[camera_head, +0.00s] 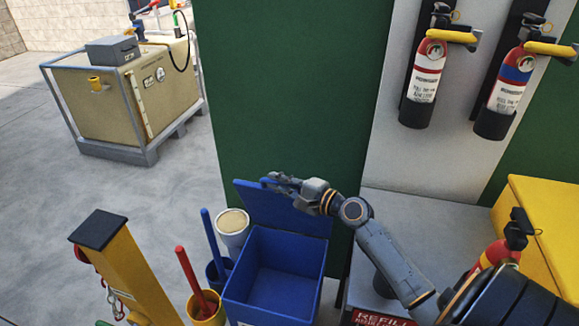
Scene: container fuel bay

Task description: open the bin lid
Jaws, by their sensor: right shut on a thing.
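The blue bin (318,285) stands at the lower middle of the head view, its inside showing and looking empty. Its blue lid (290,212) is raised and leans up at the back of the bin, near the green wall. My right gripper (274,181) is shut on the upper edge of the lid, at its top left part. My right arm reaches in from the lower right. My left gripper is not in view.
Left of the bin stand a white bucket (233,224), a yellow bucket (209,309) with a red handle and a yellow post (125,265). A grey cabinet (430,225) is at right, below wall-mounted extinguishers (425,85).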

